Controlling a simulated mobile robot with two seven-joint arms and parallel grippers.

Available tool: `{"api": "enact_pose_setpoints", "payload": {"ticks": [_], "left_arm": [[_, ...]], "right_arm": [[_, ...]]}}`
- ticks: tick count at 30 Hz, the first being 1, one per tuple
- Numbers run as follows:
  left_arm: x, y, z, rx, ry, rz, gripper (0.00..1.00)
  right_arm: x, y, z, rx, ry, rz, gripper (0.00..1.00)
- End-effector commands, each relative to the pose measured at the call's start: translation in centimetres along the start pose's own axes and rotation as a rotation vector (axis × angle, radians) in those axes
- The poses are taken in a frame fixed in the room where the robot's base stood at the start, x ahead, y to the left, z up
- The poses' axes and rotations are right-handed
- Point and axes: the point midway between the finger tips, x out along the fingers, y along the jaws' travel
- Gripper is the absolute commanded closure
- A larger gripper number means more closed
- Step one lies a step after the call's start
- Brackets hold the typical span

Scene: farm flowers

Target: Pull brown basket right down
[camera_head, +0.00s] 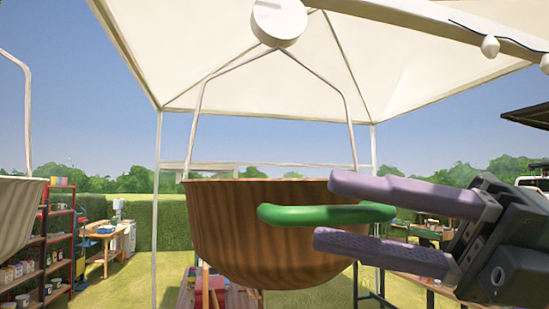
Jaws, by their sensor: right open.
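The brown basket (235,225) hangs in the middle of the head view from a pale wire hanger (198,115). A round white disc (279,22) is at the hanger's top. A green handle (285,215) shows in front of the basket's right half. My right gripper (328,212) comes in from the right with its two purple fingers apart. One finger is above the green handle and one below it, and gaps show on both sides. I cannot tell whether either finger touches the handle or basket. My left gripper is not in view.
A white basket (18,210) hangs at the left edge. A red shelf (60,235) with pots and a wooden table (105,238) stand behind at left. Another table is behind my right gripper. The white canopy (400,60) is overhead.

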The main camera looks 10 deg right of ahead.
Motion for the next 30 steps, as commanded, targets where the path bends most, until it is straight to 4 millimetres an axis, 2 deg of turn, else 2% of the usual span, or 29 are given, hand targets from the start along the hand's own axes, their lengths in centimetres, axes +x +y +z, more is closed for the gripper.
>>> {"api": "enact_pose_setpoints", "payload": {"ticks": [1,3,14,26,30], "left_arm": [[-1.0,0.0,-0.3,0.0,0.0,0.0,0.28],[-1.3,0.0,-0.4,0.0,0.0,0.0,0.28],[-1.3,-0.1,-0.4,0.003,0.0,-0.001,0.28],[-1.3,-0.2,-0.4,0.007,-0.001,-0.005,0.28],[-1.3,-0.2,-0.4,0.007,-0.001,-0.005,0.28]], "right_arm": [[0.7,0.4,0.3,0.001,-0.002,0.002,0.53],[1.3,0.2,0.2,0.002,-0.002,0.001,0.53],[1.8,-0.1,-0.1,0.0,0.0,-0.002,0.53],[1.7,-0.1,0.0,0.001,-0.001,-0.002,0.98],[1.7,-0.1,0.0,0.001,-0.001,-0.002,1.0]]}}
